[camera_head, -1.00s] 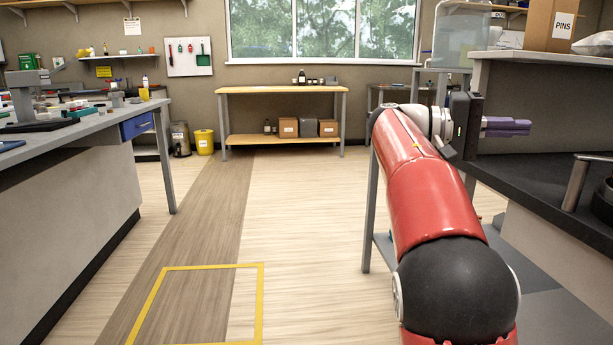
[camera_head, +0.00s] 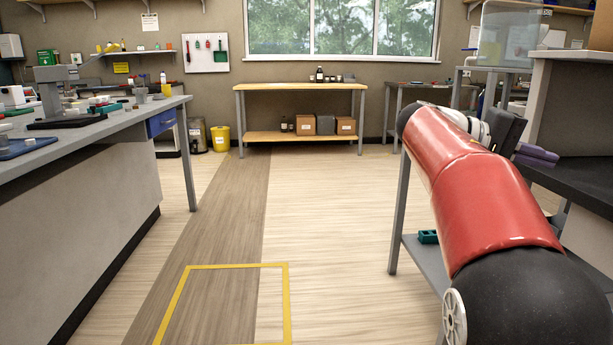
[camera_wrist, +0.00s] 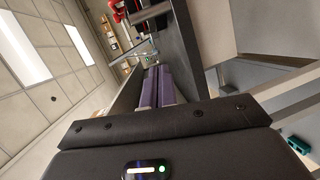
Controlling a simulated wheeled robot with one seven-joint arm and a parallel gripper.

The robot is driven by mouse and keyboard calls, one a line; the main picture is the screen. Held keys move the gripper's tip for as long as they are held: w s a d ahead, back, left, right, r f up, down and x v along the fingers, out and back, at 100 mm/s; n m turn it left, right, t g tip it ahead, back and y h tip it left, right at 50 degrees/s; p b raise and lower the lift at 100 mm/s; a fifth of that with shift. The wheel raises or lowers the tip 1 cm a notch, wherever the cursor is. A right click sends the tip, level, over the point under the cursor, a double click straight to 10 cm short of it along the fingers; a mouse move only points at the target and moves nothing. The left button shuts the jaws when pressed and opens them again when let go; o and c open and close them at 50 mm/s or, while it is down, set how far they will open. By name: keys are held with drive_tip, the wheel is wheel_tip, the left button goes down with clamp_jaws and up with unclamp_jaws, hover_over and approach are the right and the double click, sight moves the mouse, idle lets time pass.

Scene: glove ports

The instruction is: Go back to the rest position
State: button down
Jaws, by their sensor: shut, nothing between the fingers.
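My gripper (camera_head: 537,154) is at the right of the head view, at the end of my red and black arm, close to the dark counter. Its purple fingers point to the right, and part of the hand is behind my arm. In the wrist view the two purple fingers (camera_wrist: 157,86) lie side by side, shut with nothing between them. The rest position itself is not marked by anything I can see.
A dark counter (camera_head: 575,183) stands at right beside my gripper. A low grey shelf (camera_head: 428,262) holding a teal object (camera_head: 428,236) is below my arm. A long workbench (camera_head: 80,130) is at left. The floor with a yellow outline (camera_head: 288,300) is clear.

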drive_tip(key=s+a+f+n+t+y, duration=0.2)
drive_tip(key=s+a+f+y, duration=0.15)
drive_tip(key=f, duration=0.25)
drive_tip(key=s+a+f+n+t+y, duration=0.1)
drive_tip(key=s+a+f+t+y, duration=0.2)
drive_tip(key=f, duration=0.4)
drive_tip(key=s+a+f+t+y, duration=0.3)
drive_tip(key=s+a+f+y, duration=0.6)
drive_tip(key=s+a+f, duration=0.4)
drive_tip(key=a+f, duration=0.2)
drive_tip(key=a, duration=0.1)
drive_tip(key=shift+s+a+f+t, duration=0.15)
drive_tip(key=shift+s+f+t, duration=0.05)
drive_tip(key=shift+f+t, duration=0.1)
